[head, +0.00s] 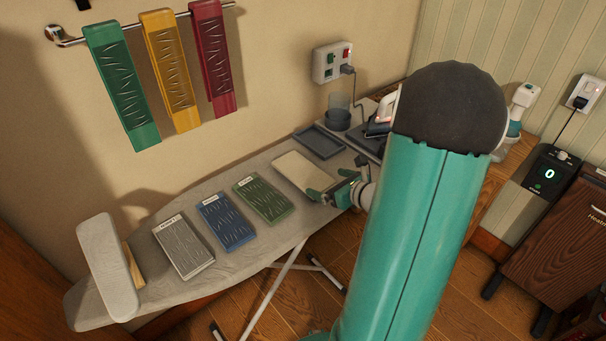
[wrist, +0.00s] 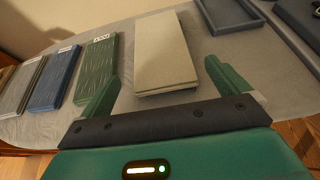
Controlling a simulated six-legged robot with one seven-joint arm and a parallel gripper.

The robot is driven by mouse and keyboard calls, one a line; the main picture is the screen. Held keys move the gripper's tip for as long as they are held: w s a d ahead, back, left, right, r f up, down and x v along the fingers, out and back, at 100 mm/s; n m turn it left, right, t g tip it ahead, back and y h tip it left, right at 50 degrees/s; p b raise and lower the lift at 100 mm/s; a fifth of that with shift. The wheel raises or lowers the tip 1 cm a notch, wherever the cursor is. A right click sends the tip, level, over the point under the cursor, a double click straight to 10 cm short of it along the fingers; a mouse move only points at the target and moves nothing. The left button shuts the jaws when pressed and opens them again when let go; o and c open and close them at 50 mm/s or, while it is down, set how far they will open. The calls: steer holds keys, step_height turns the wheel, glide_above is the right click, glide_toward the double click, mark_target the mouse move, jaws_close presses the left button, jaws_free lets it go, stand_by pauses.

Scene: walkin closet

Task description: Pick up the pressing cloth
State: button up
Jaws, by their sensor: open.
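A flat cream slab (head: 303,170), which looks like the pressing cloth, lies on the grey ironing board (head: 240,228), between a green labelled slab and a dark tray. In the wrist view the cream slab (wrist: 163,52) lies straight ahead, its near end between my two green fingers. My gripper (head: 332,187) is open at the slab's near right end, with nothing held. In the wrist view the gripper (wrist: 160,80) has one finger on each side of the slab's near end, with gaps left and right. I cannot tell its exact height above the board.
Green (head: 263,197), blue (head: 224,219) and grey (head: 183,245) labelled slabs lie left of the cream slab. An empty dark tray (head: 319,141) and an iron (head: 379,127) are behind it. A small padded board (head: 107,262) stands at the left end. Three coloured strips hang on a wall rail.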

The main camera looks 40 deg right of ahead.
mark_target(309, 175)
steer(key=x, duration=0.7)
steer(key=shift+w+d+f, duration=0.1)
steer(key=shift+w+f, duration=0.1)
steer(key=shift+w, duration=0.1)
steer(key=c, duration=0.9)
steer(key=shift+r, duration=0.1)
